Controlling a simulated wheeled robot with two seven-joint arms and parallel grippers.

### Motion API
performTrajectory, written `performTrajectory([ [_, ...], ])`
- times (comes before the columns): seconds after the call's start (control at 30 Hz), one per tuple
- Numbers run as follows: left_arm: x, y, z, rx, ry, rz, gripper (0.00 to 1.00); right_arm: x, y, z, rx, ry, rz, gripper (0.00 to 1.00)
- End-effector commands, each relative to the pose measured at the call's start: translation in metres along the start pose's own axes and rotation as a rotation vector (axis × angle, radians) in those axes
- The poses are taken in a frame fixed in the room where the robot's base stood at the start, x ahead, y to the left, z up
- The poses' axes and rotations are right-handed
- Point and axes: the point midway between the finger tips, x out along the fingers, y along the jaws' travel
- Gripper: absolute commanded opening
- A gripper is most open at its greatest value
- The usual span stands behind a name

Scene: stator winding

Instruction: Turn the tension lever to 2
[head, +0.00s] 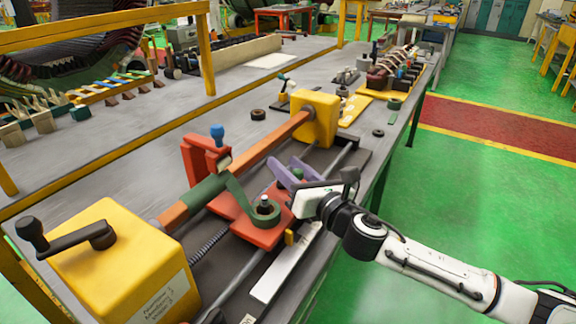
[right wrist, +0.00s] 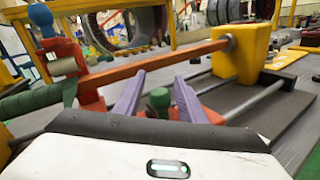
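My right gripper (head: 288,174) has two purple fingers and reaches over the red carriage of the winding machine from the right. In the right wrist view the fingers (right wrist: 158,92) are apart, with a small green knob (right wrist: 158,100) between them; I cannot tell whether they touch it. This knob may belong to the tension lever, but I cannot confirm that. The red carriage (head: 245,232) carries a green tape roll (head: 264,212) and a red post with a blue knob (head: 217,131), which also shows in the right wrist view (right wrist: 40,16). No scale numbers are readable. My left gripper is out of view.
An orange bar (head: 272,139) runs between two yellow housings (head: 316,112) (head: 115,262). A black crank (head: 75,238) sits on the near housing. Steel rods run below the bar. A yellow rail (head: 100,148) crosses the left side. Green floor (head: 470,210) is clear at right.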

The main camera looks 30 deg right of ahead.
Motion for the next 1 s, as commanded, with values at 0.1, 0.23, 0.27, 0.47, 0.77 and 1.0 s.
performTrajectory([
  [0.1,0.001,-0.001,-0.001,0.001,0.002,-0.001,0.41,0.0,0.0,0.0,0.0,0.0,0.0,0.37],
  [0.23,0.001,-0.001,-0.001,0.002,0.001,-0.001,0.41,0.0,0.0,0.0,0.0,0.0,0.0,0.32],
  [0.27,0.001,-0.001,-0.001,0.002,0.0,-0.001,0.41,0.0,0.0,0.0,0.0,0.0,0.0,0.27],
  [0.47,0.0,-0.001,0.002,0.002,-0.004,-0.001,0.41,0.0,0.0,0.0,0.0,0.0,0.0,0.0],
  [0.77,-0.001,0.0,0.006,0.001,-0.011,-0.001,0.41,0.001,-0.001,0.0,-0.003,0.014,0.042,0.0],
  [1.0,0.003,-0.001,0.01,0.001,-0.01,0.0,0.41,0.004,-0.002,-0.001,-0.005,0.057,0.179,0.0],
])
